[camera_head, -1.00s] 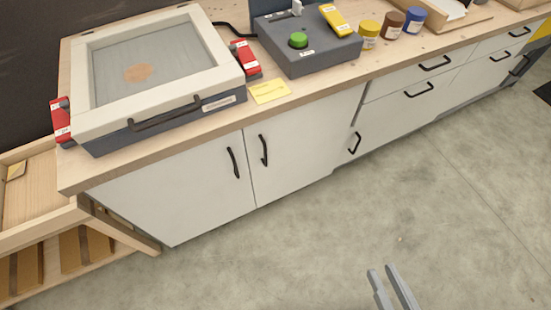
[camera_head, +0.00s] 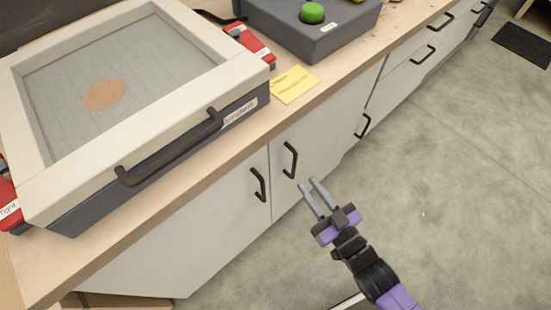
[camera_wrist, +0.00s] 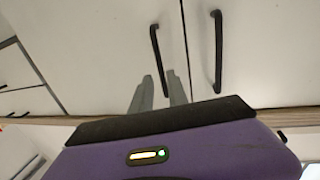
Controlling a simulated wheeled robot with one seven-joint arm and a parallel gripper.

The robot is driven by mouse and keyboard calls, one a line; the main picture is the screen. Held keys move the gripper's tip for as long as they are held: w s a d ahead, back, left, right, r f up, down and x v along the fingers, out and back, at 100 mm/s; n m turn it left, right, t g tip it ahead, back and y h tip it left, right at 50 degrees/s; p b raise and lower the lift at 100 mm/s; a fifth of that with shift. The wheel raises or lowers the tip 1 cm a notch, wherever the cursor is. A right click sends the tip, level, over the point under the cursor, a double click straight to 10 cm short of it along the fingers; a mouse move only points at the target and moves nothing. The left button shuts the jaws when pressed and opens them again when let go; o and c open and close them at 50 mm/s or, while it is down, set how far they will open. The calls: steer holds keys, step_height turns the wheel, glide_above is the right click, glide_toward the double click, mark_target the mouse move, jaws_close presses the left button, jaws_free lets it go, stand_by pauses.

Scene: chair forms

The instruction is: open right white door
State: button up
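The right white door (camera_head: 325,132) sits under the worktop, shut, with a black bar handle (camera_head: 290,160) near its left edge. The left white door (camera_head: 195,225) beside it is shut too, with its own black handle (camera_head: 258,185). My gripper (camera_head: 307,183) is open and empty, with its fingers pointing toward the right door's handle, apart from it. The wrist view is upside down: the right door (camera_wrist: 90,60) and its handle (camera_wrist: 155,58) are on the left, just ahead of my open fingers (camera_wrist: 159,75). The left door's handle (camera_wrist: 217,50) is to the right.
The wooden worktop (camera_head: 190,172) overhangs the doors. It carries a framed box (camera_head: 45,205) with a front handle, a red clamp (camera_head: 250,45), a yellow note (camera_head: 294,84) and a dark box with a green button (camera_head: 312,12). Drawers (camera_head: 405,75) continue right.

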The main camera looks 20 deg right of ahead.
mark_target(292, 176)
steer(key=w, duration=0.5)
steer(key=w+a, duration=0.1)
steer(key=w, duration=0.1)
steer(key=shift+w+b, duration=0.35)
steer(key=shift+b, duration=0.05)
steer(key=shift+c, duration=0.2)
jaws_close()
stand_by(1.0)
